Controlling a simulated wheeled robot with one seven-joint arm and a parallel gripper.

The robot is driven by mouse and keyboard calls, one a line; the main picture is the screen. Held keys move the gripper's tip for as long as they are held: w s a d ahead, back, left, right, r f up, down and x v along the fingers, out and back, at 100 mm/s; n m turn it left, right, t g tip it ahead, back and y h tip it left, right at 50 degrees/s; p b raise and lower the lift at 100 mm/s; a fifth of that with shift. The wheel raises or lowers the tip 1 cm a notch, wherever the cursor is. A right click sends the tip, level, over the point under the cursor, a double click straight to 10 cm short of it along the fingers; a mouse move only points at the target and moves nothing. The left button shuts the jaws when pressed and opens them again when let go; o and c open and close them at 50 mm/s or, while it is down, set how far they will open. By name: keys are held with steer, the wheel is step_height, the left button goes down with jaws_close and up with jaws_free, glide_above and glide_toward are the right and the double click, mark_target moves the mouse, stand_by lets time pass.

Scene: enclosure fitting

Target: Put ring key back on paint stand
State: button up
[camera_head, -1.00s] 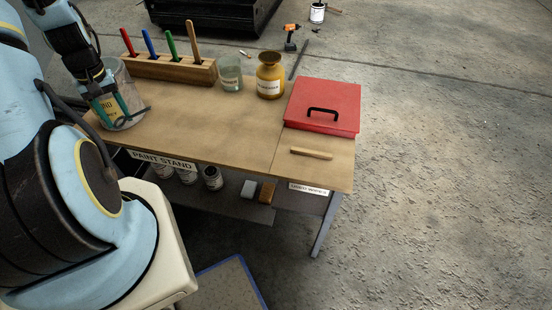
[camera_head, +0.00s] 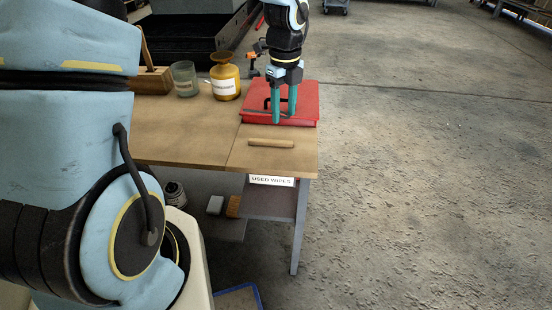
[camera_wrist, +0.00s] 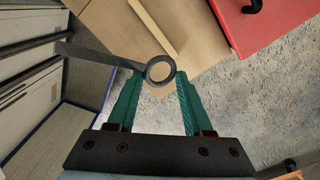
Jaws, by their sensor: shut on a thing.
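My gripper (camera_head: 284,120) is shut on the ring key (camera_wrist: 100,59), a grey flat bar with a round ring at one end. In the wrist view the ring sits between the fingertips (camera_wrist: 160,76) and the bar points left. In the head view the gripper points down in front of the red box, and the key is a thin dark line, hard to make out. The paint stand (camera_head: 190,130) is a wood-topped table below; its top also shows in the wrist view (camera_wrist: 195,30).
A red box (camera_head: 305,100) with a black handle stands at the table's right end. A wooden stick (camera_head: 271,143) lies in front of it. An amber jar (camera_head: 225,85) and a glass (camera_head: 185,80) stand left. The wood left of the stick is clear.

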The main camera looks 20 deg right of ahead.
mark_target(299, 156)
steer(key=s+d+f+m+b, duration=0.1)
steer(key=s+d+m+b, duration=0.1)
steer(key=s+d+m, duration=0.25)
steer(key=shift+m, duration=0.45)
steer(key=f, duration=0.6)
steer(key=w+a+f, duration=0.1)
steer(key=f, duration=0.2)
steer(key=shift+f, duration=0.2)
steer(key=o, duration=1.1)
steer(key=shift+f, duration=0.1)
step_height(299, 156, up, 12)
steer(key=shift+r+p, duration=0.15)
steer(key=shift+p, duration=0.3)
